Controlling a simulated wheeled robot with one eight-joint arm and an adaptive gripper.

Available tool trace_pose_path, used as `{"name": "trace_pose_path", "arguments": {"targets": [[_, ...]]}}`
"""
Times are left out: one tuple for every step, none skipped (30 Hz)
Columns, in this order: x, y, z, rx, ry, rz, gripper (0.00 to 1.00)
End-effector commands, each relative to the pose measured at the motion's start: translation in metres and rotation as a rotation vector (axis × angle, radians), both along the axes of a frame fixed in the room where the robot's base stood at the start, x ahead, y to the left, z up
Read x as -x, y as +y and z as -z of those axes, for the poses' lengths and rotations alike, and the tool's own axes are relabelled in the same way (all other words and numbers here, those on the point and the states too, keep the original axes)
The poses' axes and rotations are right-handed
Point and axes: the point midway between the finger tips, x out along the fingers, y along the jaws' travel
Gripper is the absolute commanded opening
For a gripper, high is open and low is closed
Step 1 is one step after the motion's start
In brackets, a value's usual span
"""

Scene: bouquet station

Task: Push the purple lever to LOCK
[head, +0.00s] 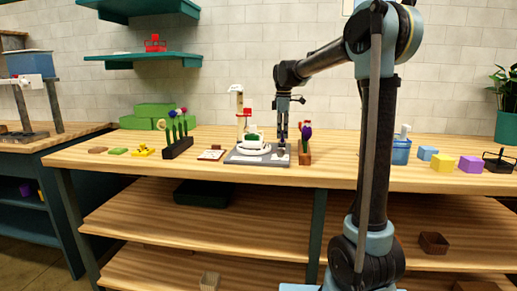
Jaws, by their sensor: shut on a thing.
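My gripper (283,143) points straight down over the right end of a grey base plate (240,159) on the bench. It is shut on a small thin thing, which looks like the purple lever; the fingers hide most of it. The plate carries a white round part (254,151) with a green piece in it, and a pale upright post (239,105) with a red block (247,112). The lever's angle and any LOCK mark are too small to make out.
A red and purple flower-like thing (306,132) stands in a wooden block (304,158) close right of my gripper. A black rack (177,148) with several flowers stands to the left. A blue container (400,152) and coloured blocks (470,164) lie to the right.

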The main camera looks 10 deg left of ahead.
Motion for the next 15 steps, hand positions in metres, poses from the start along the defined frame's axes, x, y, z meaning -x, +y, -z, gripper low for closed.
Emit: {"name": "trace_pose_path", "arguments": {"targets": [[-0.003,-0.001,-0.003,0.001,-0.014,0.003,0.00],[-0.003,-0.001,-0.004,0.001,-0.014,0.003,0.00],[-0.001,-0.001,-0.005,0.001,-0.014,0.003,0.00],[-0.001,-0.001,-0.007,0.001,-0.014,0.003,0.00],[0.000,-0.001,-0.008,0.001,-0.014,0.002,0.00],[0.001,-0.001,-0.011,0.001,-0.014,0.002,0.00],[0.002,-0.001,-0.013,0.000,-0.014,0.002,0.00],[0.002,0.000,-0.015,-0.001,-0.013,0.001,0.00],[0.003,0.000,-0.017,-0.001,-0.013,0.001,0.00],[0.003,0.000,-0.019,-0.001,-0.013,0.001,0.00],[0.003,0.000,-0.022,-0.001,-0.013,0.001,0.00],[0.004,0.000,-0.024,-0.001,-0.012,0.000,0.00],[0.004,0.000,-0.026,-0.001,-0.012,0.000,0.00],[0.004,0.000,-0.028,-0.001,-0.012,0.000,0.00],[0.004,0.000,-0.030,-0.001,-0.012,0.000,0.00]]}}
